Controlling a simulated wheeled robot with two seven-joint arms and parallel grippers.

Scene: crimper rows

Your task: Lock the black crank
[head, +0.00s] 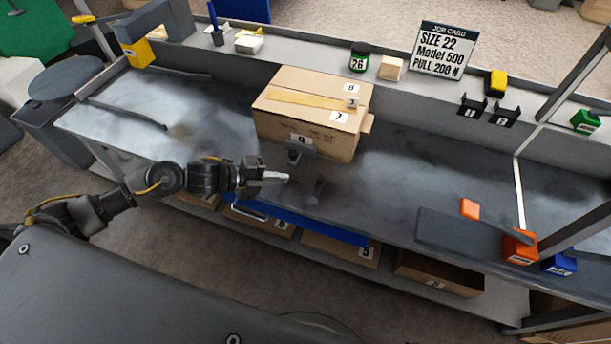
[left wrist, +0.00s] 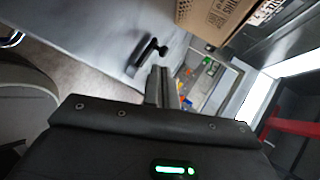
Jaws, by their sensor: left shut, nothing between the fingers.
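A black crank (left wrist: 148,52) shows in the left wrist view, a dark lever with a knob at one end, on the grey bench surface. My left gripper (head: 284,177) is shut and empty, just left of that lever. In the left wrist view its closed fingers (left wrist: 162,85) point toward the crank, with a small gap showing in the picture. I cannot tell whether they touch it. My right gripper is out of view.
A cardboard box (head: 310,112) stands on the bench (head: 215,140) behind the crank. A blue drawer front (head: 310,222) lies below the front edge, above several lower bins. Orange (head: 520,247) and blue (head: 559,264) blocks stand at right. A job card (head: 443,50) stands behind.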

